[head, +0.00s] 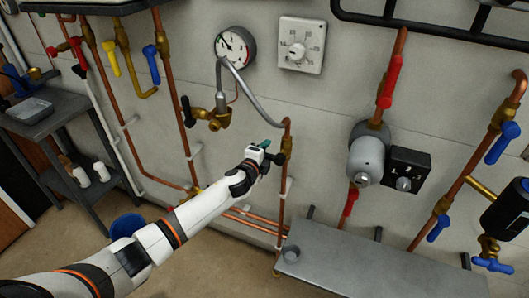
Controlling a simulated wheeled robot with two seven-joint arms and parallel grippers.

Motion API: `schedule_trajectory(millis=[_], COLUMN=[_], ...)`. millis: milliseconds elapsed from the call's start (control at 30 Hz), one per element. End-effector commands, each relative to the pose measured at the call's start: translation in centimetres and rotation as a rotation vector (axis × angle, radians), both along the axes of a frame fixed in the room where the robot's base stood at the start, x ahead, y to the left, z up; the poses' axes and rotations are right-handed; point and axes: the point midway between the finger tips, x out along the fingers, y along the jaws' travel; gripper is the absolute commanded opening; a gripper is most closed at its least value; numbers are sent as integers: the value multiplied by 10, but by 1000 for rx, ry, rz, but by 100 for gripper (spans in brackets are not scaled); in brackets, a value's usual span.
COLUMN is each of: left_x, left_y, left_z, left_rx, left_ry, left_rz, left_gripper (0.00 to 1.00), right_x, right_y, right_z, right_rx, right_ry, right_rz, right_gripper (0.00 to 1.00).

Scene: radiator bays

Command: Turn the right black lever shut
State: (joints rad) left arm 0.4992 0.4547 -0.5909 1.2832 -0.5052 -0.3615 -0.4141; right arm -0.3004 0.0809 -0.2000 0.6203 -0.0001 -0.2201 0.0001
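The right black lever (287,144) sits on a brass valve on the vertical copper pipe below the curved grey hose. It is small here and partly hidden by my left gripper, so its exact angle is hard to tell. My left gripper (266,148) is right beside it, with teal fingertips close to the lever. I cannot tell whether they touch it or how far they are open. The left black lever (187,111) stands nearly upright on a brass valve at the hose's other end. My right gripper is not in view.
A round gauge (235,46) and a white thermostat (301,45) are on the wall above. A grey pump (367,158) is to the right. A grey bench (360,268) stands low in front. A blue bucket (127,225) and dark shelf (60,125) are at left.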

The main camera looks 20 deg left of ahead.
Motion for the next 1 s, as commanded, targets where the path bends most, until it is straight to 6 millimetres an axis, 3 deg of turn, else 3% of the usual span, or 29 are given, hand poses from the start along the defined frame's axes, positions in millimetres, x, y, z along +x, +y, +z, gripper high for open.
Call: schedule_trajectory(millis=[267,700,1000], left_x=[-13,-95,-118], left_y=[2,3,4], left_z=[2,17,23], left_rx=[0,0,0], left_ry=[1,1,0], left_rz=[1,-1,0], left_gripper=[43,43,43], right_x=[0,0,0], right_y=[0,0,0], right_z=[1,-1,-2], right_rx=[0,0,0], right_ry=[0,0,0], right_rz=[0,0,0], right_gripper=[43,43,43])
